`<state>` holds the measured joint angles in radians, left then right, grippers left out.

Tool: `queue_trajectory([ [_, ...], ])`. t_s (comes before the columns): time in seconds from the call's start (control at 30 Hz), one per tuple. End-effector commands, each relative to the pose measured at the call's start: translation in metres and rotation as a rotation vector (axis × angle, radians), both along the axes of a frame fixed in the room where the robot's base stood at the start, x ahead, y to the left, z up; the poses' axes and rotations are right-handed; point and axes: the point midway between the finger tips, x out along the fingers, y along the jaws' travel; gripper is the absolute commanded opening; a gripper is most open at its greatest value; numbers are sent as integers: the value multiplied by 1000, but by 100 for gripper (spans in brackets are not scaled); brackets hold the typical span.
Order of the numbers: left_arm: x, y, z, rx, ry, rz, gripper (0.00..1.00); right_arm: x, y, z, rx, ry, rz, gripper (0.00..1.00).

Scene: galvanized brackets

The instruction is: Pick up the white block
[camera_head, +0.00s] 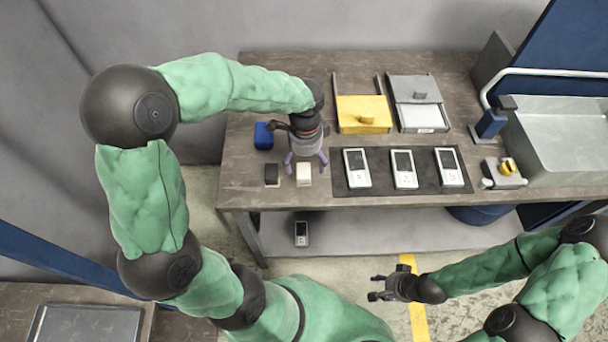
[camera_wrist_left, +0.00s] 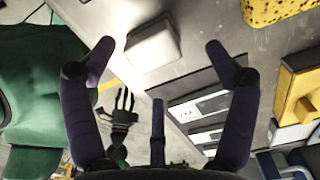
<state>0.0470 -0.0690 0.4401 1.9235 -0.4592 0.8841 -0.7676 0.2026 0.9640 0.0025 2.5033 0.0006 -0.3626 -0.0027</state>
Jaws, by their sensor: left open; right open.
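The white block (camera_head: 304,175) stands on the worktable near its front edge, beside a black block (camera_head: 272,175). My left gripper (camera_head: 306,163) is open, with its purple fingers just behind and above the white block in the head view. In the left wrist view the white block (camera_wrist_left: 153,44) shows between the spread fingertips of my left gripper (camera_wrist_left: 160,47), apparently beyond them and not held. My right gripper (camera_head: 377,289) is open and empty, low in front of the table, far from the block.
A blue block (camera_head: 263,136) lies behind the black one. A dark mat (camera_head: 381,165) with three handheld devices is right of the white block. A yellow box (camera_head: 350,117) and grey box (camera_head: 422,88) stand behind. A metal tray (camera_head: 560,135) is at the right.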

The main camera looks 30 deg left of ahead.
Motion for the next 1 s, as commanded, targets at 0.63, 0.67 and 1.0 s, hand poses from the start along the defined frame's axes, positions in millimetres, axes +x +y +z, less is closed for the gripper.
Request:
queue_trajectory([
  [0.63, -5, -4, -51, -1, -1, 1, 86, 0, 0, -25, 0, 0, 0, 46],
  [0.67, -5, -4, -51, -1, -1, 1, 86, 0, 0, -25, 0, 0, 0, 46],
  [1.0, -5, -4, -50, -1, -1, 1, 15, 0, 0, -25, 0, 0, 0, 46],
])
